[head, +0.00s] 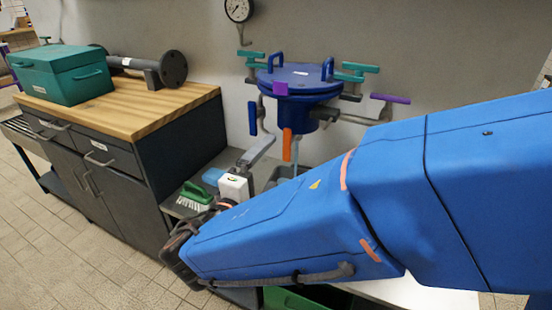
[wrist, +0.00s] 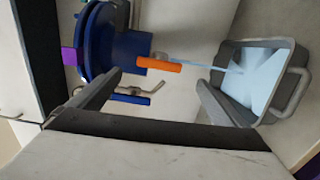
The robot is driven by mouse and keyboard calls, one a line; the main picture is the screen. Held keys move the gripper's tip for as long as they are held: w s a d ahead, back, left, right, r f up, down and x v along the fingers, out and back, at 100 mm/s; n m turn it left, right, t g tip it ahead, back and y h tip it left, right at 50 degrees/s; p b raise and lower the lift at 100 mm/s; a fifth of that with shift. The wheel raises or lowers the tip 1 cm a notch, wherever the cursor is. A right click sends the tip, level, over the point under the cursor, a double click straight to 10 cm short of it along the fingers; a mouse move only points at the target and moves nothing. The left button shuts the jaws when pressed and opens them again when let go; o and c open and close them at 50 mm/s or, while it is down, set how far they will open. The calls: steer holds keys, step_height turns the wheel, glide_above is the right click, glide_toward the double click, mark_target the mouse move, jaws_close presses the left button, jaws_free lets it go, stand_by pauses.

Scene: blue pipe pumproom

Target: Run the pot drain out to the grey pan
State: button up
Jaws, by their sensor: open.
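The blue pot (head: 300,82) with a lidded top is mounted at the wall, and it also shows at the left in the wrist view (wrist: 98,40). An orange lever (head: 287,145) hangs under it; in the wrist view the orange lever (wrist: 158,64) lies beside a pale blue stream (wrist: 205,67). The stream runs from the pot's outlet to the grey pan (wrist: 291,48), which holds pale blue liquid. My gripper (wrist: 159,79) is open and empty, its fingers spread with the lever beyond the gap. I cannot tell whether they touch it. In the head view my arm hides most of the pan.
Other handles surround the pot: teal ones (head: 360,67), a purple one (head: 390,98) and a blue one (head: 252,118). A wooden-topped cabinet (head: 130,112) with a teal box (head: 62,75) stands left. A green brush (head: 194,196) lies on a low shelf. Tiled floor is free at front left.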

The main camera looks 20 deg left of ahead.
steer(key=s, duration=0.9)
steer(key=shift+a, duration=0.35)
steer(key=w+d+f+m+g+h, duration=0.1)
steer(key=w+d+m+g+h, duration=0.2)
steer(key=d, duration=0.6)
steer(key=w+d+f+m+g+h, duration=0.1)
steer(key=w+d+g, duration=0.3)
steer(key=d, duration=0.5)
steer(key=w+d+f+m+g+h, duration=0.1)
steer(key=w+d+m+h, duration=0.1)
steer(key=w+d, duration=0.6)
steer(key=s+d+f+m+g, duration=0.1)
steer(key=s+d+m+g, duration=0.15)
steer(key=d, duration=0.55)
steer(key=s+d+f+m+g, duration=0.1)
steer(key=s+d+f+g, duration=0.15)
steer(key=d, duration=0.55)
steer(key=s+d+f+m+y, duration=0.1)
steer(key=s+d+m+y, duration=0.6)
steer(key=s+d+m, duration=0.1)
steer(key=shift+s+d+f, duration=0.35)
steer(key=shift+s+d, duration=0.4)
steer(key=shift+s, duration=0.55)
stand_by(0.5)
